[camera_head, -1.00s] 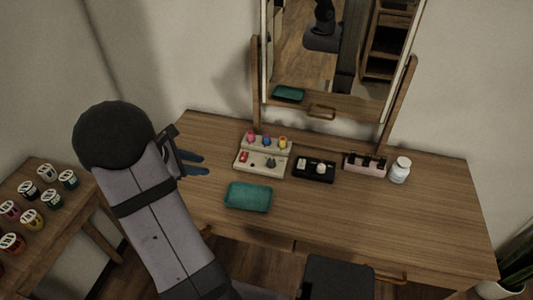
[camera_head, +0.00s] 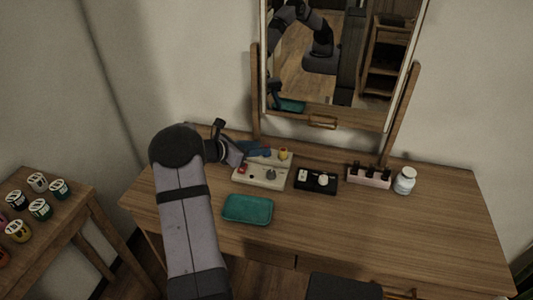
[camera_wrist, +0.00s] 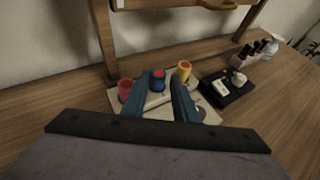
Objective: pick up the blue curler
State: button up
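The blue curler (camera_wrist: 157,82), with a reddish top, stands upright in the beige holder (camera_head: 262,176) on the dressing table. In the wrist view it shows between my gripper's two blue fingers (camera_wrist: 160,92), near their tips. My gripper (camera_head: 257,149) is open, over the back row of the holder. Whether the fingers touch the curler I cannot tell. A red curler (camera_wrist: 125,89) stands left of the fingers and a yellow curler (camera_wrist: 184,71) stands right of them. In the head view the fingers hide the blue curler.
A teal tray (camera_head: 247,209) lies in front of the holder. A black tray (camera_head: 317,180), a pink bottle rack (camera_head: 369,176) and a white jar (camera_head: 404,181) stand to the right. The mirror (camera_head: 318,50) rises behind. The table's right front is clear.

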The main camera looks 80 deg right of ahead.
jog(key=shift+p+x, duration=0.7)
jog(key=shift+x, duration=1.9)
jog(key=shift+w, duration=0.1)
grip_shut()
